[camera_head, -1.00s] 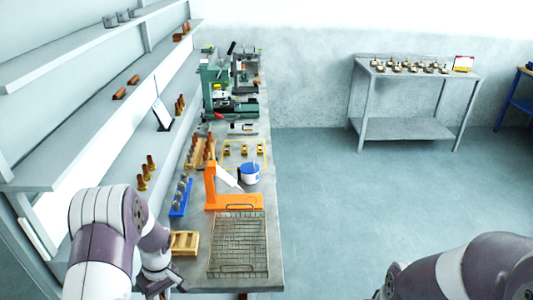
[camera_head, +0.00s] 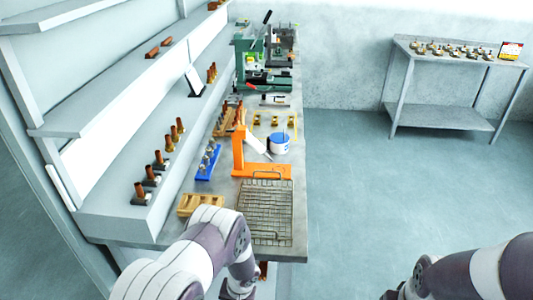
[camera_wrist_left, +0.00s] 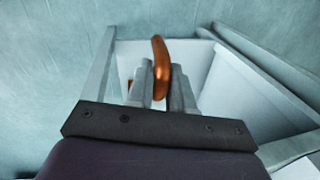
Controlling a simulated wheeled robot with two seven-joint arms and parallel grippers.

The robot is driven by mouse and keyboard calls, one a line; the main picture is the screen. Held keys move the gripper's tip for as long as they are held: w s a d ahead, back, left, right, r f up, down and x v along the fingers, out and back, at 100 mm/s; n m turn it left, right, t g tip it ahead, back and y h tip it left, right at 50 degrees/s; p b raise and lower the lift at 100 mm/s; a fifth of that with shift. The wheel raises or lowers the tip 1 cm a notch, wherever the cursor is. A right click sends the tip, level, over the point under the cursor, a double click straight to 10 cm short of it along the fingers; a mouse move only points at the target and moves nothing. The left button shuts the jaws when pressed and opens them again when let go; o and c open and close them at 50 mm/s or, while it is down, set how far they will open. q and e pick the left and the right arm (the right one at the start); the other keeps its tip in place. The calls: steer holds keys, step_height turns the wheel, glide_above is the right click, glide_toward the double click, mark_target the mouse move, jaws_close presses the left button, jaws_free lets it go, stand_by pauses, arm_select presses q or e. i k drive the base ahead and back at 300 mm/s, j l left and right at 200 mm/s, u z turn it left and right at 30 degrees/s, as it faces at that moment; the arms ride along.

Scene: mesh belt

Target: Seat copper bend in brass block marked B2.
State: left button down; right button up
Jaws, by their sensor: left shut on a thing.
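My left gripper (camera_wrist_left: 162,78) is shut on a curved copper bend (camera_wrist_left: 159,58) in the left wrist view. The bend's arch rises above the fingertips, and its lower part is hidden between the fingers. In the head view the left hand (camera_head: 238,291) is at the bottom edge, in front of the bench's near end, and the bend cannot be made out there. Small brass-coloured blocks (camera_head: 274,120) stand in a row on the bench beyond the orange stand. Their markings are too small to read, so I cannot tell which is B2. My right gripper is out of view.
A wire mesh rack (camera_head: 265,238), orange stand (camera_head: 240,165), blue-and-white tub (camera_head: 279,145), blue rack (camera_head: 207,172) and wooden holder (camera_head: 188,208) occupy the bench. Shelves (camera_head: 100,222) with copper pieces line the left. A side table (camera_head: 455,57) stands back right; open floor lies between.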

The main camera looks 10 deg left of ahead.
mark_target(259, 121)
steer(key=i+l+z, duration=0.2)
steer(key=l+z, duration=0.2)
steer(key=i+l+z, duration=0.55)
steer(key=z, duration=0.2)
steer(key=i+l+u, duration=0.2)
steer(key=i+u, duration=0.2)
steer(key=i+l+u, duration=0.35)
steer(key=i, duration=0.2)
